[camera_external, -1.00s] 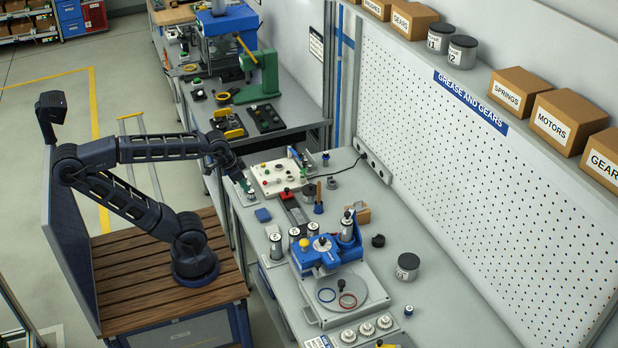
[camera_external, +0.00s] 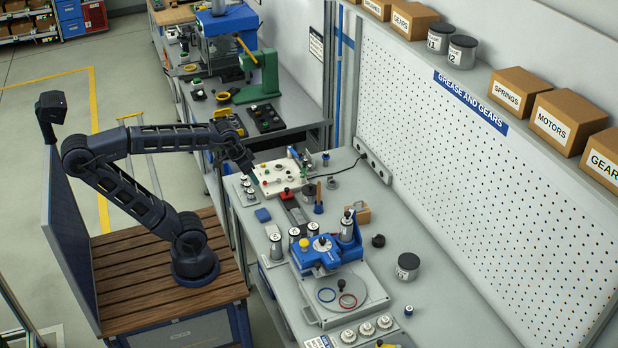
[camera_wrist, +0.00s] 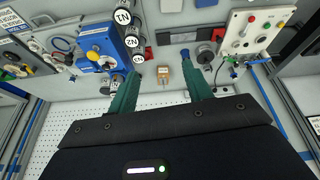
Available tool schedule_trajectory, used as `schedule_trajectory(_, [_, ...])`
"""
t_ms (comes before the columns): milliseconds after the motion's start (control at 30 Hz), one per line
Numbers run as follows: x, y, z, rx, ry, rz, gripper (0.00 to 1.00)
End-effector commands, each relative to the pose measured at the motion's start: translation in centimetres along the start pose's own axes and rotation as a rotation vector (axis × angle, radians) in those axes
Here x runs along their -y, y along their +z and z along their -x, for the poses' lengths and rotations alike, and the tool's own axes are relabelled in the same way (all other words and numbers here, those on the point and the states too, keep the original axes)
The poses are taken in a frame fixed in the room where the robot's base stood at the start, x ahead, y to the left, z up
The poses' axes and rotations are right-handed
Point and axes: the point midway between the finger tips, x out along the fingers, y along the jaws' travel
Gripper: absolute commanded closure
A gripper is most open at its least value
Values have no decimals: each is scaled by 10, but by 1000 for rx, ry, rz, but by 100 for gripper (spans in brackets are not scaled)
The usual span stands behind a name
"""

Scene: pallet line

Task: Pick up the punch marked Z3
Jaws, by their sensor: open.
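My gripper (camera_external: 253,174) is over the far-left bench edge, beside the white control box. Its green fingers (camera_wrist: 162,85) are apart with nothing held. The cylinders are well away from it.
The white control box (camera_external: 268,184) with buttons stands close to my gripper. A blue block (camera_external: 263,215) lies on the bench. A tan box (camera_external: 362,214) and a grey can (camera_external: 407,266) stand further right. The perforated wall panel (camera_external: 480,150) bounds the back.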

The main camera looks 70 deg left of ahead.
Motion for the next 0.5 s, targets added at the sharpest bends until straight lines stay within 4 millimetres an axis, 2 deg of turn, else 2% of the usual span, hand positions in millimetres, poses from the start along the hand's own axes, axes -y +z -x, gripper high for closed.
schedule_trajectory(33, [2, -15, 0, 11, -2, 33, 50])
schedule_trajectory(267, [16, -80, -3, 50, -14, 194, 50])
schedule_trajectory(500, [38, -147, -18, 86, -31, 362, 50])
